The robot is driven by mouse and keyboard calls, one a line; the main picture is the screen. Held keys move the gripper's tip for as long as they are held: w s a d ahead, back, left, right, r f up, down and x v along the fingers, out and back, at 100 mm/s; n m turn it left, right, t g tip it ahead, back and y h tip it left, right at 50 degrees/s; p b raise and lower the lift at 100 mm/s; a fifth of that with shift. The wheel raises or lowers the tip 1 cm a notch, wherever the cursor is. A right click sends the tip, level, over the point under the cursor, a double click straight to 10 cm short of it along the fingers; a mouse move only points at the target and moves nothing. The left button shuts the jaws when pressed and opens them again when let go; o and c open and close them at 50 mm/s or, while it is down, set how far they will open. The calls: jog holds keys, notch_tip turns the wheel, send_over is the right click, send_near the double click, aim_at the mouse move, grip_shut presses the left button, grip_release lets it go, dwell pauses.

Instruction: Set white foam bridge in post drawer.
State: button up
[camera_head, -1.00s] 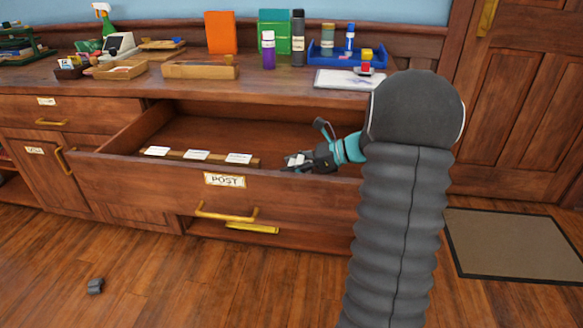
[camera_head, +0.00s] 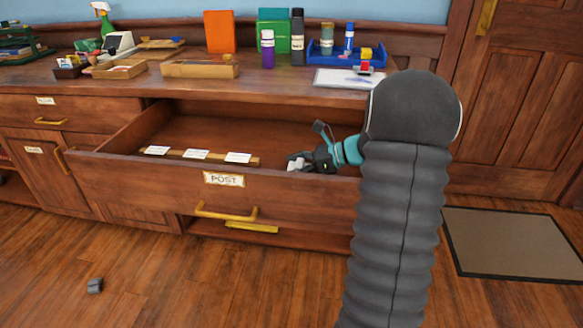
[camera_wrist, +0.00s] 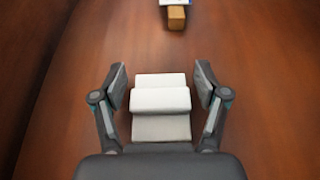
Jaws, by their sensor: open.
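The open drawer labelled POST (camera_head: 130,179) is pulled out from the wooden counter. My gripper (camera_head: 302,163) is low inside its right part. In the wrist view my gripper (camera_wrist: 161,88) is open, with a finger on each side of the white foam bridge (camera_wrist: 160,98). A gap shows between the bridge and each finger. The bridge appears to lie on the brown drawer floor (camera_wrist: 245,80). In the head view a small pale patch at the fingertips may be the bridge, but it is too small to tell.
A wooden strip with several white cards (camera_head: 196,155) lies in the drawer, left of my gripper; its end (camera_wrist: 177,18) shows ahead in the wrist view. The drawer's front and side walls stand close around. Bottles and a blue tray (camera_head: 335,56) stand on the counter above.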

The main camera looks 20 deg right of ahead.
jog(key=v, duration=1.2)
